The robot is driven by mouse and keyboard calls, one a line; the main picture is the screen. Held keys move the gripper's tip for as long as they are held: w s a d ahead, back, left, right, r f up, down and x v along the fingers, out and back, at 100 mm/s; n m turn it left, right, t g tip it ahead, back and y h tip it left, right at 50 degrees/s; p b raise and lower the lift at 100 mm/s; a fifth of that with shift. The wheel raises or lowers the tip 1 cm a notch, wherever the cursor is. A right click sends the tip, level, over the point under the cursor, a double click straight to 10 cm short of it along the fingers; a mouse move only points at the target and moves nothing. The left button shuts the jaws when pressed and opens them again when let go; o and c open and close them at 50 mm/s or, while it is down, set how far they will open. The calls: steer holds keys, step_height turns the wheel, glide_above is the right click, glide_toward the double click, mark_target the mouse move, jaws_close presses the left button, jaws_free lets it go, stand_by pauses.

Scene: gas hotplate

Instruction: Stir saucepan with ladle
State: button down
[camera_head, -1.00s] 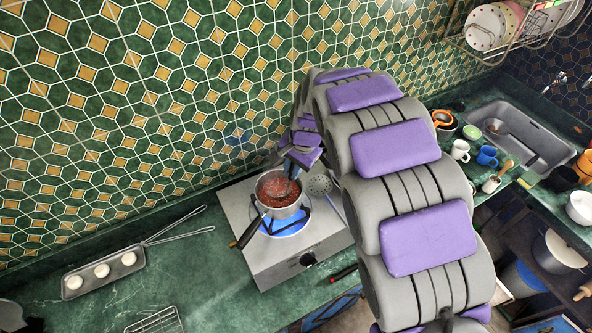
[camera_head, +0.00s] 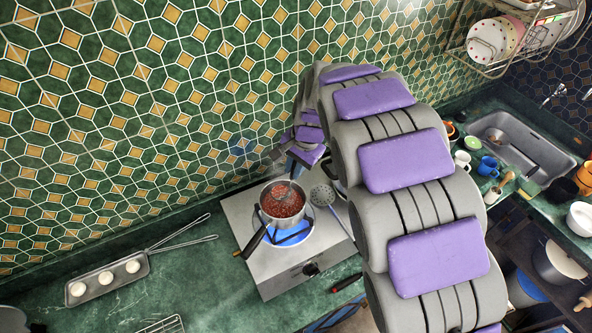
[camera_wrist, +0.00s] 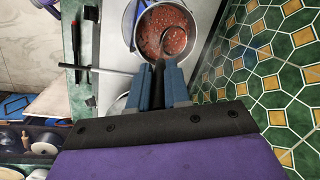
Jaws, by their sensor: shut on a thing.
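The saucepan (camera_head: 283,222) stands on the hotplate and holds red, chunky food; it also shows in the wrist view (camera_wrist: 129,27). Its dark handle (camera_head: 255,240) points to the front left. My gripper (camera_wrist: 160,75) is shut on the ladle, with its blue fingers close together. The ladle (camera_wrist: 165,42) reaches from the fingers into the saucepan, its end in the red food. In the head view, my gripper (camera_head: 284,157) is just behind and above the saucepan, partly hidden by my arm, and the ladle (camera_head: 284,190) is small and hard to make out.
The grey hotplate (camera_head: 265,268) has a skimmer (camera_head: 322,195) lying at its right. A tray (camera_head: 92,297) with white round pieces lies at the left. The green tiled wall is close behind. A sink (camera_head: 535,150) and cups are at the right.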

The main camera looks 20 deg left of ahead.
steer(key=shift+v, duration=0.75)
steer(key=shift+d+r, duration=0.2)
steer(key=shift+d, duration=0.3)
steer(key=shift+a+r+p, duration=0.3)
steer(key=shift+r+p, duration=0.15)
steer(key=shift+r, duration=0.3)
steer(key=shift+a+r+p, duration=0.3)
steer(key=shift+r+p, duration=0.1)
steer(key=shift+r, duration=0.35)
steer(key=shift+v, duration=0.8)
steer(key=shift+d+r, duration=0.2)
steer(key=shift+d, duration=0.1)
steer(key=shift+a, duration=0.1)
